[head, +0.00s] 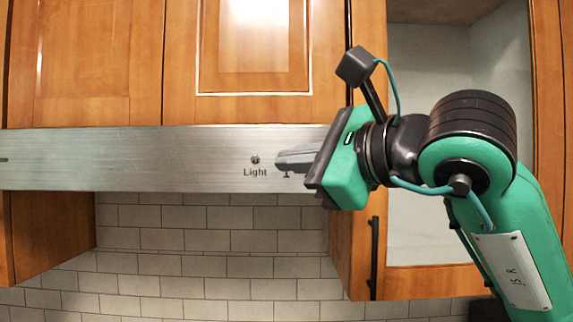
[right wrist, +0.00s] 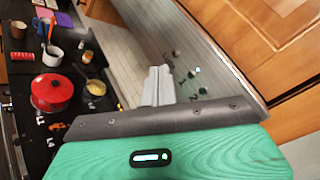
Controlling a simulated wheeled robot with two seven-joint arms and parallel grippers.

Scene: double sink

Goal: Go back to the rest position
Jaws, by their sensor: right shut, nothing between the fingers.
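My right gripper (head: 280,161) is shut and empty in front of the metal hood panel (head: 120,158). Its fingertips are just right of the small round light knob (head: 255,160), above the printed word "Light"; a small gap shows between them in this view. In the right wrist view the shut fingers (right wrist: 158,84) point toward the hood front, with several small dark controls and marks (right wrist: 194,72) beside them. My left gripper is in neither view.
Wooden cabinets (head: 90,60) stand above the hood, and an open-looking cabinet (head: 428,150) is behind my right arm. Tiled wall (head: 210,240) lies below. The right wrist view shows a red pot (right wrist: 52,92) and cups (right wrist: 52,55) on the dark cooktop.

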